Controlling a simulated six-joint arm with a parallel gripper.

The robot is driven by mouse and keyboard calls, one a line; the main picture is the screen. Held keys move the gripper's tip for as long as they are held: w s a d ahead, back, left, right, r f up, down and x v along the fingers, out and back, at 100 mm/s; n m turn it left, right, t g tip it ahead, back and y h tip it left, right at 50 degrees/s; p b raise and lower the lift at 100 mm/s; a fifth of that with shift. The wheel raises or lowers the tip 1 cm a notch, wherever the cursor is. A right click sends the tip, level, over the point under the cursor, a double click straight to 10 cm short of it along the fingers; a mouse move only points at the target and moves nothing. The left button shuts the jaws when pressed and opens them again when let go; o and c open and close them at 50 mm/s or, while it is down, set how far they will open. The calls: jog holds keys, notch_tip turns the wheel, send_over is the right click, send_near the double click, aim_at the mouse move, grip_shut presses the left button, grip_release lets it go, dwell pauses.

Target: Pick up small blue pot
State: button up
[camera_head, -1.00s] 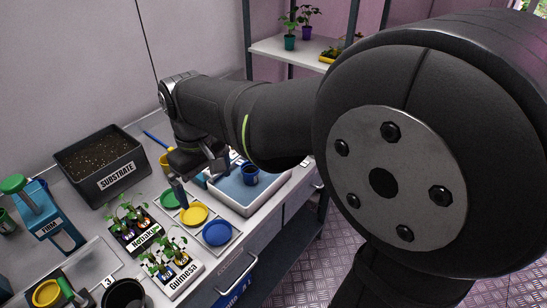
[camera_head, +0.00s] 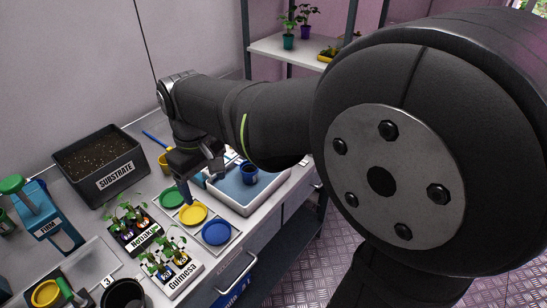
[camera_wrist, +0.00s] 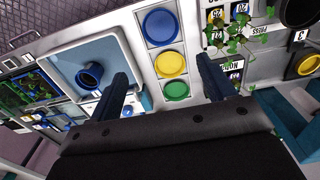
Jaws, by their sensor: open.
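The small blue pot (camera_head: 249,174) sits in a white-rimmed tray (camera_head: 283,181) with a blue-grey floor, at the right part of the bench. In the wrist view the pot (camera_wrist: 91,74) is left of both fingers, its dark opening showing. My gripper (camera_head: 201,176) is open and empty above the bench, left of the pot and apart from it. In the wrist view the gripper (camera_wrist: 160,70) has its fingers spread wide over the coloured discs.
A green disc (camera_head: 171,198), a yellow disc (camera_head: 193,215) and a blue disc (camera_head: 216,232) lie in a row below my gripper. Labelled seedling holders (camera_head: 174,277) stand at the front. A black substrate box (camera_head: 121,176) stands at the left, and a yellow pot (camera_head: 163,161) near the wall.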

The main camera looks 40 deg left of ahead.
jog(key=r+m, duration=0.1)
jog(key=m, duration=0.2)
send_over(250, 171)
jog(key=s+d, duration=0.1)
jog(key=s, duration=0.1)
notch_tip(250, 171, down, 11)
jog(key=shift+w+f, duration=0.1)
jog(key=shift+f, duration=0.05)
jog(key=shift+w+d+f, duration=0.1)
jog(key=shift+f, duration=1.25)
jog(key=shift+d+f, duration=0.1)
jog(key=shift+f, duration=1.25)
jog(key=shift+c, duration=0.3)
jog(key=c, duration=1)
